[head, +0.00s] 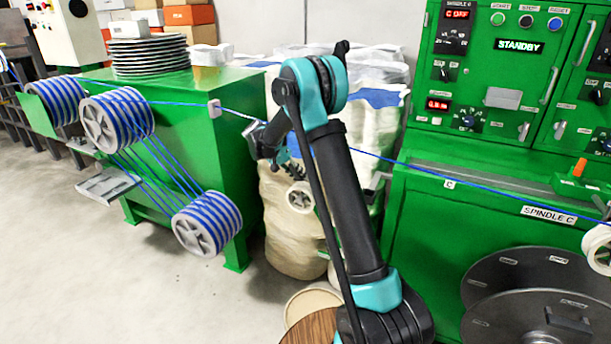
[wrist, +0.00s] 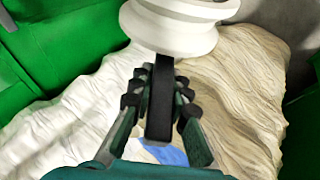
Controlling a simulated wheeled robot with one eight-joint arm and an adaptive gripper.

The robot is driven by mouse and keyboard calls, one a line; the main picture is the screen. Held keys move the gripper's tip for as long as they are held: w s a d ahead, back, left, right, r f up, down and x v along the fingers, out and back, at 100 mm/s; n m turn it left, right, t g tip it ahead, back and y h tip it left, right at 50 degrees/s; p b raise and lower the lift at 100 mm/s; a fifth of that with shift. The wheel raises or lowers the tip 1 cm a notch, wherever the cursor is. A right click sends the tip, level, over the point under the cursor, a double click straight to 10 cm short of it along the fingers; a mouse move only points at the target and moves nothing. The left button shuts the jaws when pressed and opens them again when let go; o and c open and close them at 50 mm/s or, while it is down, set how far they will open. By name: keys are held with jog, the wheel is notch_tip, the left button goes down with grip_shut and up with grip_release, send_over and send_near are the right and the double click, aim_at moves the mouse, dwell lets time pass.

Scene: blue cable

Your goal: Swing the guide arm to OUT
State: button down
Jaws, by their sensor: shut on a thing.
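In the wrist view, my gripper (wrist: 157,92) is shut on a dark upright bar (wrist: 160,118), with a finger on each side. A white grooved roller (wrist: 178,24) sits at the far end of the bar; the two look like the guide arm. In the head view, my gripper (head: 291,173) is small and partly hidden by my own arm. The roller (head: 300,198) shows just below it as a pale wheel. No OUT marking is readable. The blue cable (head: 240,112) runs from the left machine, behind my arm, to the right machine.
A green stand (head: 205,88) with blue-and-white striped cable reels (head: 207,223) is at left. Wrapped pale bales (head: 285,235) stand behind my gripper. The green spindle cabinet (head: 440,235), its display reading STANDBY, is at right. Bare floor lies at front left.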

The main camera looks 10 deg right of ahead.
jog(key=shift+w+a+f, duration=0.15)
jog(key=shift+a, duration=0.1)
jog(key=c, duration=1.4)
grip_release()
jog(key=shift+c, duration=0.2)
jog(key=v, duration=1.2)
